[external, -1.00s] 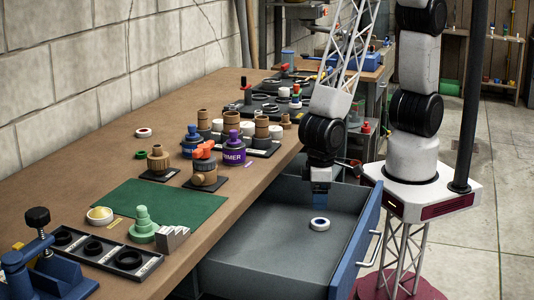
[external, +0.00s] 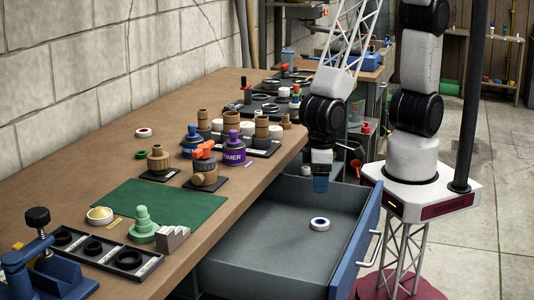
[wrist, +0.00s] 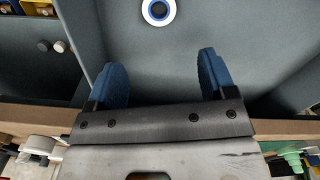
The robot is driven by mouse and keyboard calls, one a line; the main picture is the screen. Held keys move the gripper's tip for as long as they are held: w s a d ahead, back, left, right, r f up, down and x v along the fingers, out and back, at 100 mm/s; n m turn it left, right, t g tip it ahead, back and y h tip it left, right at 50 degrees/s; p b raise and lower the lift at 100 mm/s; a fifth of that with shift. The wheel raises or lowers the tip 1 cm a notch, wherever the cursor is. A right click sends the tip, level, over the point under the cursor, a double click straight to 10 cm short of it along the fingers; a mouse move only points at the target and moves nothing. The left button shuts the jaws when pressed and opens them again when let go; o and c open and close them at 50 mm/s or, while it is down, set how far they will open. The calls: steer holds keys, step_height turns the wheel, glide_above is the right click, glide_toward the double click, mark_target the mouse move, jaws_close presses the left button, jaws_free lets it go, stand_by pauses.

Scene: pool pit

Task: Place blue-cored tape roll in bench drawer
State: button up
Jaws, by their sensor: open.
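The blue-cored tape roll (external: 320,224), a white ring with a blue inner core, lies flat on the floor of the open bench drawer (external: 262,258). It also shows in the wrist view (wrist: 158,11) at the top edge, beyond my fingertips and apart from them. My gripper (external: 321,184) is above the back part of the drawer, pointing down. In the wrist view its two blue fingers (wrist: 163,75) are spread apart with nothing between them. The drawer (wrist: 185,45) also shows under the fingers.
The drawer's blue front panel (external: 357,245) stands to the right of the roll. The bench top (external: 110,135) on the left holds a green mat (external: 160,208), a black tray (external: 105,250), a purple primer can (external: 233,150) and several fittings. The drawer floor around the roll is clear.

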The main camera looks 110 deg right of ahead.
stand_by(0.4)
steer(key=s+d+r+n+t, duration=0.1)
steer(key=s+d+r, duration=0.2)
steer(key=d+r, duration=0.45)
steer(key=s+d+r+n, duration=0.2)
steer(key=s+d+r, duration=0.15)
steer(key=r, duration=0.65)
steer(key=s+d+r+n+t, duration=0.1)
steer(key=s+d+r+n, duration=0.1)
steer(key=s+d+r, duration=0.7)
steer(key=s+r, duration=0.2)
steer(key=s, duration=0.1)
steer(key=shift+s+d+t, duration=0.25)
steer(key=shift+s+t, duration=0.05)
steer(key=shift+s, duration=0.1)
